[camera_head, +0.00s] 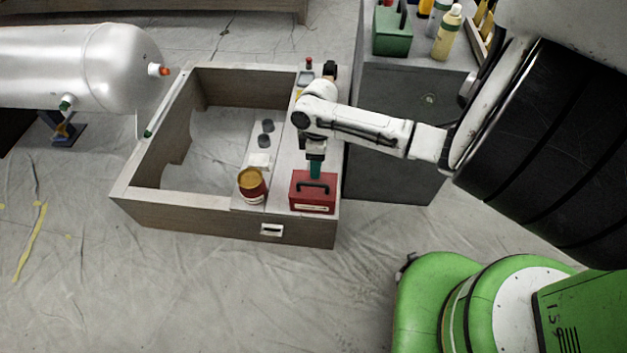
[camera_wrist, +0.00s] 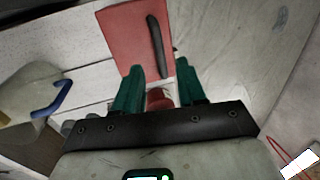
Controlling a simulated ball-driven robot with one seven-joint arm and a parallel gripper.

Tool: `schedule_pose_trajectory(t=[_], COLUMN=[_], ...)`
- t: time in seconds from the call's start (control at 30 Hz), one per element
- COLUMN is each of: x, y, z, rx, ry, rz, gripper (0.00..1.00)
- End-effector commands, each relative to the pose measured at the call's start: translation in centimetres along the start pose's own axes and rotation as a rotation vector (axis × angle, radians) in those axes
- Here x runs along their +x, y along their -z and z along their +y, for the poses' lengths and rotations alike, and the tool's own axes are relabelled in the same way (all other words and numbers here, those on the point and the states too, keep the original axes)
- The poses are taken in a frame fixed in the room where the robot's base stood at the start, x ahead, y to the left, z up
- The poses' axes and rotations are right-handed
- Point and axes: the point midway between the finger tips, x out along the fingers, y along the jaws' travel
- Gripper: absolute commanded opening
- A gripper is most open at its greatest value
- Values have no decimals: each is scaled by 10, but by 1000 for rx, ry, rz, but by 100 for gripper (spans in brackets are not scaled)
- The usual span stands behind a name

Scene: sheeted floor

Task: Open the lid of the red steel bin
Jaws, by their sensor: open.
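The red steel bin (camera_head: 313,204) stands on the near right corner of the wooden frame's ledge. Its lid looks shut, with a black handle (camera_head: 314,185) on top. In the wrist view its flat red top (camera_wrist: 125,35) lies beyond the fingertips, with the dark handle (camera_wrist: 158,47) running lengthwise. My gripper (camera_head: 316,174) is just behind and above the bin, pointing down. In the wrist view my gripper (camera_wrist: 160,69) has its two green fingers apart, with nothing clearly held. A small red shape (camera_wrist: 159,98) shows between the fingers; I cannot tell what it is.
A red can with a yellow lid (camera_head: 251,184) stands left of the bin. Small grey pieces (camera_head: 266,132) lie further back on the ledge. A grey cabinet (camera_head: 395,130) stands to the right, holding a green box (camera_head: 392,34) and bottles (camera_head: 447,32). The front floor is clear.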

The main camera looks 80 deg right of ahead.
Motion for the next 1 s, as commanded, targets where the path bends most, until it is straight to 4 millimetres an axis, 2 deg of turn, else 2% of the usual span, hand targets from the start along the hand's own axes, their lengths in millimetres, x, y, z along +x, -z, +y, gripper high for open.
schedule_pose_trajectory(t=[0.03,0.1,0.3,0.47,0.73,1.0], x=[13,25,49,56,57,56], y=[0,0,-1,0,0,0], z=[0,0,0,0,0,0], rx=[1,2,1,0,0,1], ry=[2,2,1,-1,-1,-1], rz=[0,-1,-1,0,0,0], gripper=[40,40,40,40,40,15])
